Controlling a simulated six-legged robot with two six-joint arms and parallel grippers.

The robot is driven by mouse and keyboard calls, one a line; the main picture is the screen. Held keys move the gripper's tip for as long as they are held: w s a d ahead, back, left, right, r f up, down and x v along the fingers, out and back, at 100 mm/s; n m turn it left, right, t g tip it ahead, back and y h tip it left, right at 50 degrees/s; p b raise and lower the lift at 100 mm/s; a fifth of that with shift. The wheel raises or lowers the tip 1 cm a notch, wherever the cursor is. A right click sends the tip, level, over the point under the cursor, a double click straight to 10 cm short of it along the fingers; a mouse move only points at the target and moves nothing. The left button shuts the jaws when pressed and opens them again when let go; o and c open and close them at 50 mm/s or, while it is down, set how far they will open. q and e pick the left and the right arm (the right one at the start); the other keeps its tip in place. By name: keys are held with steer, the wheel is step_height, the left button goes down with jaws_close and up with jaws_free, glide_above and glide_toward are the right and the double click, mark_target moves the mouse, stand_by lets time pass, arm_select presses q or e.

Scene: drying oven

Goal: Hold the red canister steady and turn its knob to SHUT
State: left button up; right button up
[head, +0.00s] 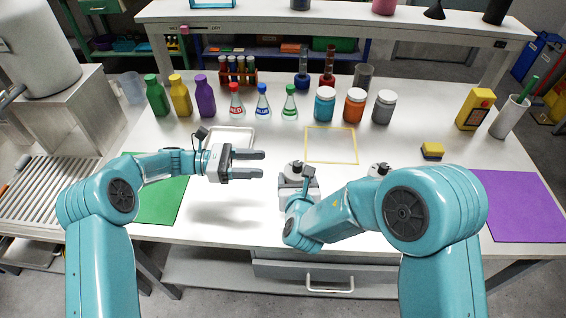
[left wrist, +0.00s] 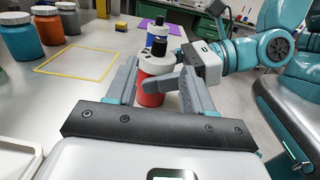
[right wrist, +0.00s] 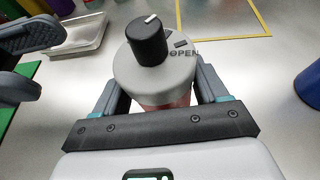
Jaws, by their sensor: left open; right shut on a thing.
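The red canister has a grey lid and a black knob with a white mark. In the right wrist view, the lid (right wrist: 178,76) reads OPEN beside the knob (right wrist: 147,40); the white mark points up and right, and the red body (right wrist: 165,104) shows below. My right gripper (head: 297,178) is shut around the canister's body, which stands upright; its red body also shows in the left wrist view (left wrist: 150,97). My left gripper (head: 262,165) is open and empty, left of the canister in the head view. Its fingers show at left in the right wrist view (right wrist: 28,62).
A second knobbed canister (head: 380,169), blue-bodied in the left wrist view (left wrist: 159,45), stands beyond my right gripper. A yellow outlined square (head: 331,160) and white tray (head: 232,138) lie behind. Bottles, flasks and jars line the back. Green and purple mats lie at the sides.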

mark_target(291, 170)
arm_select(q)
steer(key=d, duration=0.9)
steer(key=shift+w+d, duration=0.15)
steer(key=shift+d, duration=0.15)
jaws_close()
